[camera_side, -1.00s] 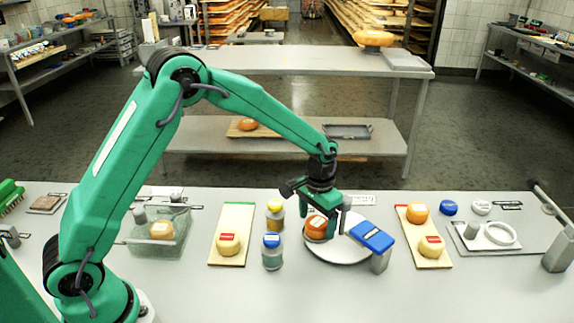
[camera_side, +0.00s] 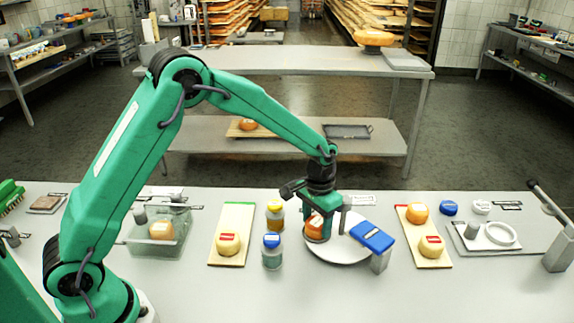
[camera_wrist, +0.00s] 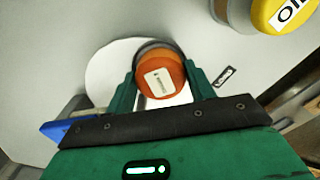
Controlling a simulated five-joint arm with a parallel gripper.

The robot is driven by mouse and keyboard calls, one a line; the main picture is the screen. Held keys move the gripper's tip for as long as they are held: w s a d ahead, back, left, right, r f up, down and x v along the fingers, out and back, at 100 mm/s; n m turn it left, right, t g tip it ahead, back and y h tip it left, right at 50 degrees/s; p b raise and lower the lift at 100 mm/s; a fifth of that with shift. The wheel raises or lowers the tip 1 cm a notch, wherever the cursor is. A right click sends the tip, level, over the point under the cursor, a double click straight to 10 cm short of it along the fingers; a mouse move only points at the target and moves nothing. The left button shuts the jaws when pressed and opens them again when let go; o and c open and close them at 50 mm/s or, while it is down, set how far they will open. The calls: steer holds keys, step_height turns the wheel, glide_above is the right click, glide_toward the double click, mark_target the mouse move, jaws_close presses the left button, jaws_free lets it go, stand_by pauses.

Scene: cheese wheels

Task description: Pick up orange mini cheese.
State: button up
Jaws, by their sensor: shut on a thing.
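The orange mini cheese (camera_side: 314,230) is a small deep-orange wheel with a pale label on top. It is at the left side of the round white plate (camera_side: 350,252) in the side view. My gripper (camera_side: 321,226) is down over it with the jaws shut on its sides. In the wrist view the cheese (camera_wrist: 160,76) sits between the two green fingers, one on each side, over the white plate (camera_wrist: 104,72). I cannot tell whether the cheese touches the plate.
A blue-topped unit (camera_side: 372,236) stands at the plate's right. A yellow-capped jar (camera_side: 275,216) and a blue-capped jar (camera_side: 272,252) stand close on the left. Boards with cheeses lie left (camera_side: 242,212) and right (camera_side: 438,262). Bare table shows in front.

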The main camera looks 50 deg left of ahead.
steer(key=shift+r, duration=0.8)
step_height(320, 180, up, 2)
steer(key=shift+r, duration=0.2)
steer(key=s+d+r, duration=0.7)
steer(key=d, duration=0.2)
steer(key=shift+s, duration=0.3)
steer(key=n, duration=0.8)
glide_above(234, 224)
step_height(234, 224, down, 8)
steer(key=shift+w+r, duration=0.1)
steer(key=shift+r, duration=0.05)
steer(key=shift+f, duration=2)
